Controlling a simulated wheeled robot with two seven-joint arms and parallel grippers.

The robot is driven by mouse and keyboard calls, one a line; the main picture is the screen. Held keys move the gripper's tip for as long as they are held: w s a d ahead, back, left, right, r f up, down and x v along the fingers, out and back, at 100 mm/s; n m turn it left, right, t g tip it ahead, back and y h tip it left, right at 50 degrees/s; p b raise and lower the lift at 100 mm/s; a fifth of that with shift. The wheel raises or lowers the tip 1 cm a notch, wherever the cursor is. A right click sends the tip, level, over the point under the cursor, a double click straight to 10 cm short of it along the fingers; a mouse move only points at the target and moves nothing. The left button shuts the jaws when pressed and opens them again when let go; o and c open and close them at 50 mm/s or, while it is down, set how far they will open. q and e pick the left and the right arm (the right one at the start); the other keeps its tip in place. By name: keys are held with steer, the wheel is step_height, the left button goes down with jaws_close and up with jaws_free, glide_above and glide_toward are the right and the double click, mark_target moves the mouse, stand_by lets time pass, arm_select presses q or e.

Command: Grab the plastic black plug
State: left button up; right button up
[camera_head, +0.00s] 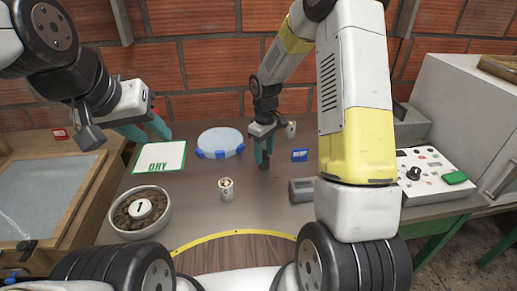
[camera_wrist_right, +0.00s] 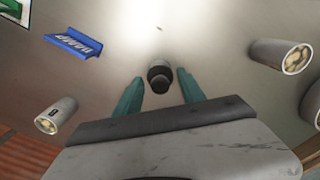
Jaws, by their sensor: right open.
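The black plug (camera_wrist_right: 160,78) stands on the grey table, seen from above in the right wrist view. My right gripper (camera_wrist_right: 160,88) is open, with one teal finger on each side of the plug and small gaps between. In the head view my right gripper (camera_head: 264,152) points down at the middle of the table; I cannot make out the plug there. My left gripper (camera_head: 148,130) is open and empty at the left, above the DRY card (camera_head: 160,158).
A round dish with blue clips (camera_head: 220,142) and a bowl of beans (camera_head: 122,228) are left. A control panel (camera_head: 435,178) is right.

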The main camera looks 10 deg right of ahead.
steer(key=shift+c, duration=0.2)
jaws_close()
steer(key=shift+r, duration=0.1)
